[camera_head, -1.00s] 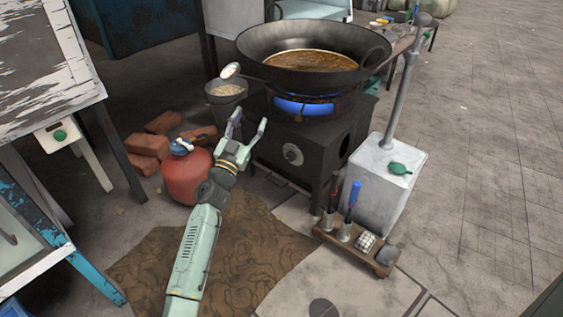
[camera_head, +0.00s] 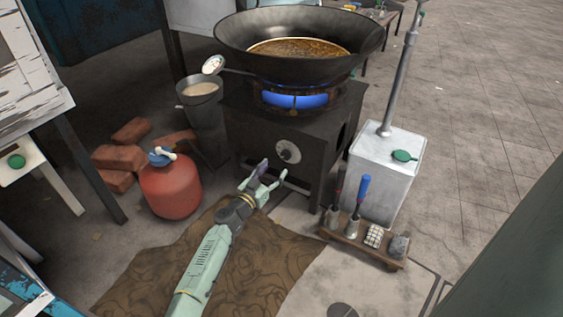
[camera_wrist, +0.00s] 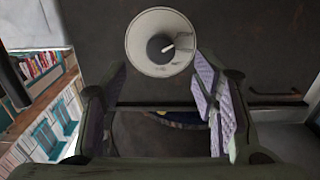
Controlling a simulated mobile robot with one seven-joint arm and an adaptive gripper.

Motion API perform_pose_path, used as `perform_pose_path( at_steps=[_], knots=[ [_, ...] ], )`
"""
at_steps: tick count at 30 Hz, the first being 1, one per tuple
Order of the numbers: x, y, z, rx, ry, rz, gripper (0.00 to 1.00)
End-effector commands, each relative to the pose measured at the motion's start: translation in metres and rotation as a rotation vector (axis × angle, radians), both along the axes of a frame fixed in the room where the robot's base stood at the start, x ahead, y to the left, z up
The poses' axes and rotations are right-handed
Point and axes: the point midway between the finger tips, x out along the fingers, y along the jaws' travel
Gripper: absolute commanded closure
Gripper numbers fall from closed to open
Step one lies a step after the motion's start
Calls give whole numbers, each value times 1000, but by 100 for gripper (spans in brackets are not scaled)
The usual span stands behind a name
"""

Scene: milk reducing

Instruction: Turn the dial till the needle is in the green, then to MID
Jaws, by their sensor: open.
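The dial (camera_head: 288,152) is a pale round disc with a dark centre knob on the front of the black stove (camera_head: 262,132). In the wrist view the dial (camera_wrist: 143,59) is straight ahead, and a white mark on its knob points right and slightly up. My gripper (camera_head: 272,174) is open and empty, just below and left of the dial in the head view, apart from it. A round white gauge (camera_head: 213,65) on a rod sits at the wok's left rim; its needle is too small to read. A blue flame (camera_head: 296,101) burns under the wok (camera_head: 232,48).
A red gas cylinder (camera_head: 170,190) and bricks (camera_head: 118,157) are left of the stove. A grey bucket (camera_head: 205,115) stands behind them. A metal canister (camera_head: 383,177) and a wooden tool rack (camera_head: 345,240) are at the right. A brown mat (camera_head: 150,262) lies under my arm.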

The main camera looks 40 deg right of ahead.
Motion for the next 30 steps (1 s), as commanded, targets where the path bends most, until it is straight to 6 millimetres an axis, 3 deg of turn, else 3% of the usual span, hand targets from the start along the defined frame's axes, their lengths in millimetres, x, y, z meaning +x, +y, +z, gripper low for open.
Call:
perform_pose_path(
  at_steps=[3, 12, 25, 30],
  knots=[
    [6, -22, -4, -1, 0, -5, 46],
    [23, -57, -3, 0, 0, -2, 46],
    [27, -65, 0, -1, 1, 1, 46],
    [27, -65, 0, -1, 1, 1, 56]
  ],
)
